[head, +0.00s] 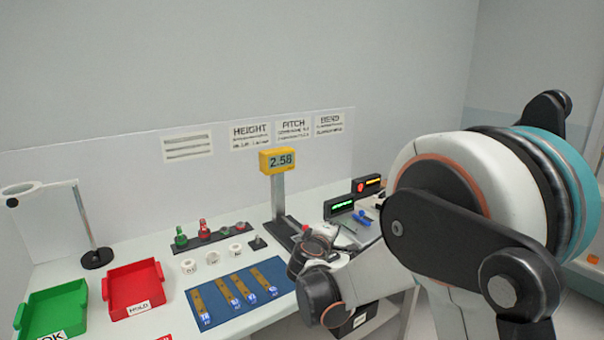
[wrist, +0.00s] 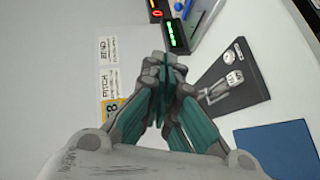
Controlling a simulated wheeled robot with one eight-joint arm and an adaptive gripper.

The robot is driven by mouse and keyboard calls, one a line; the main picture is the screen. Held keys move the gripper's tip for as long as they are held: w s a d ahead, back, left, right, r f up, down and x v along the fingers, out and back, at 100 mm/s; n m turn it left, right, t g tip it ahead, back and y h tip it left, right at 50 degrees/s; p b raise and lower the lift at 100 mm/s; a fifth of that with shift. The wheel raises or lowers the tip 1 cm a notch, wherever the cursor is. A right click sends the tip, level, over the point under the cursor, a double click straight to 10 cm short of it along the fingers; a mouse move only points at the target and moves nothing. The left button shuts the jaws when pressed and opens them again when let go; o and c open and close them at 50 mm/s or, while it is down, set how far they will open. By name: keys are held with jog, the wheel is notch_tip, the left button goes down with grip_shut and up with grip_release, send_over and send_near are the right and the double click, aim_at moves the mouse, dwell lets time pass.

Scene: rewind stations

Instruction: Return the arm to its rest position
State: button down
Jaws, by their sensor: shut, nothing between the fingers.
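My gripper (wrist: 165,75) shows in the wrist view with its fingers together and nothing between them. In the head view my arm fills the right side and folds down over the right part of the bench. The fingers are hidden there behind my arm links. In the wrist view the gripper appears over the back of the bench, near a small display with green digits (wrist: 176,36).
The white bench holds a green tray (head: 22,318), a red HOLD tray (head: 113,298), a blue mat (head: 262,312) with several strips, and a height gauge reading 2.58 (head: 277,161). A lamp stand (head: 88,218) is at left. Two small displays (head: 340,207) stand near my arm.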

jog(key=s+d+r+m+g, duration=0.2)
jog(key=s+d+r+m, duration=0.15)
jog(key=s+d, duration=0.4)
jog(key=s+d+r+m+g, duration=0.2)
jog(key=s+d+r, duration=0.3)
jog(key=s, duration=0.4)
jog(key=s+f+m+g+y, duration=0.1)
jog(key=s+f+m+y, duration=0.1)
jog(key=s, duration=1)
jog(key=s+f+m+g+y, duration=0.2)
jog(key=s+f+m+y, duration=0.1)
jog(key=s, duration=1)
notch_tip(320, 180, down, 3)
jog(key=shift+a+r+m+g+b, duration=0.2)
jog(key=shift+m+g+b, duration=0.15)
jog(key=shift+m, duration=0.2)
